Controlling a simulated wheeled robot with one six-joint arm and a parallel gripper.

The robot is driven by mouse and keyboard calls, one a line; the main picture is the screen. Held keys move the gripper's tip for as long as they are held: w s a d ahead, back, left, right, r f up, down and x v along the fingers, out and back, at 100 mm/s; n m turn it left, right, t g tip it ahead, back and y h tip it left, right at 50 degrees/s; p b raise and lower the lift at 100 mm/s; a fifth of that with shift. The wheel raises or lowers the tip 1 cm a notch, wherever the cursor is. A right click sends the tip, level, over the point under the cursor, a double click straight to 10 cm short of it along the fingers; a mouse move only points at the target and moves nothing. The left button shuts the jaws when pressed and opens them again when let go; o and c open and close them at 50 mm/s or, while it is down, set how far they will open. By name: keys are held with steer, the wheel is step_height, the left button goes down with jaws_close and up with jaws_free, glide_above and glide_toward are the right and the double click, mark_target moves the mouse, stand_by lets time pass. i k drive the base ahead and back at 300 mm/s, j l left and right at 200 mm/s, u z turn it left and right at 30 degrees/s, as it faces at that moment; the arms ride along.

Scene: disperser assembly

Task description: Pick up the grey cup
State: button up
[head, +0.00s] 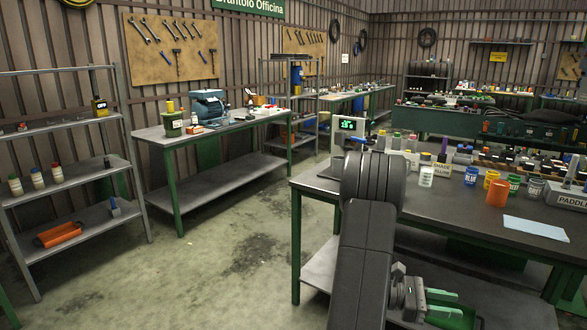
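A small grey cup (535,188) with lettering on it stands upright on the dark tabletop (420,202) at the right, beside a green-marked cup (514,184). My gripper (462,307), with green fingers, is low in front of the table, below the tabletop's front edge and well away from the grey cup. Its two fingers are apart, and I see nothing between them. My dark arm covers part of the table's front left.
A light blue sheet (536,228) lies in front. A digital scale (348,135) stands at the table's far left.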

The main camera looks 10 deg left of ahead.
mark_target(338, 166)
steer(key=i+l+u, duration=0.1)
steer(key=i+u, duration=0.3)
steer(key=i+l+u, duration=0.15)
steer(key=u, duration=0.25)
steer(key=i+l+u, duration=0.6)
steer(key=u, duration=0.15)
steer(key=i+l, duration=0.2)
steer(key=l, duration=0.2)
steer(key=i+l, duration=0.2)
steer(key=l, duration=0.2)
steer(key=i+l+u, duration=0.1)
steer(key=l, duration=0.3)
steer(key=i+l, duration=0.3)
steer(key=l+u, duration=0.05)
steer(key=l, duration=0.05)
